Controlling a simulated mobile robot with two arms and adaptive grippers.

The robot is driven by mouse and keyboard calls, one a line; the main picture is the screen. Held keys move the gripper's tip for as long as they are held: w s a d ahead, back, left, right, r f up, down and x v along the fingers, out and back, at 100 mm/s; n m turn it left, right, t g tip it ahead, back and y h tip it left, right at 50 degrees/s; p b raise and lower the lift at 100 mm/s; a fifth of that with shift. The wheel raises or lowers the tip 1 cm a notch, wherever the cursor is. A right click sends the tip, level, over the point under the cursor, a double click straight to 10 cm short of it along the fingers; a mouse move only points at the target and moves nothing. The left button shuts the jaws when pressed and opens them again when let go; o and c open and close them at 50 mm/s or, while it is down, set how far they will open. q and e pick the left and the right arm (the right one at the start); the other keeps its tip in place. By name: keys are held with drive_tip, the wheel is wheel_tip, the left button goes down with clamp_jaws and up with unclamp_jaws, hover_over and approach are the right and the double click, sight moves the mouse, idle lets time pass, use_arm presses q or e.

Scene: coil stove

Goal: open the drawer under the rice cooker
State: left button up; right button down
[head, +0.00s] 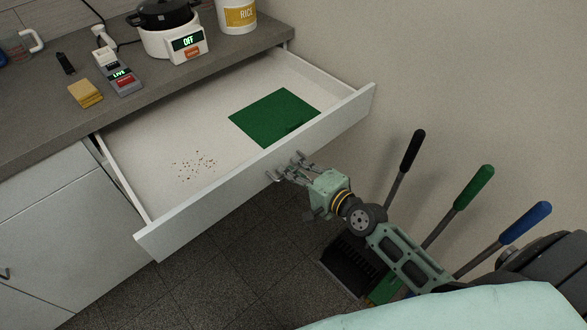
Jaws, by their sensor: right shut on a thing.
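The white drawer (148,232) under the rice cooker (165,40) stands pulled far out from the counter. The rice cooker is white with a black lid and a display reading OFF. My left gripper is not in view.
On the counter (40,115) stand a RICE container (238,15), a device reading LIVE (119,77) and yellow sponges (86,93). Black, green (474,187) and blue handled tools stand by the right wall, close to my right arm. Dark tiled floor lies below the drawer.

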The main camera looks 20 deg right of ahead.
drive_tip(key=c, duration=1.9)
unclamp_jaws()
drive_tip(key=v, duration=1.2)
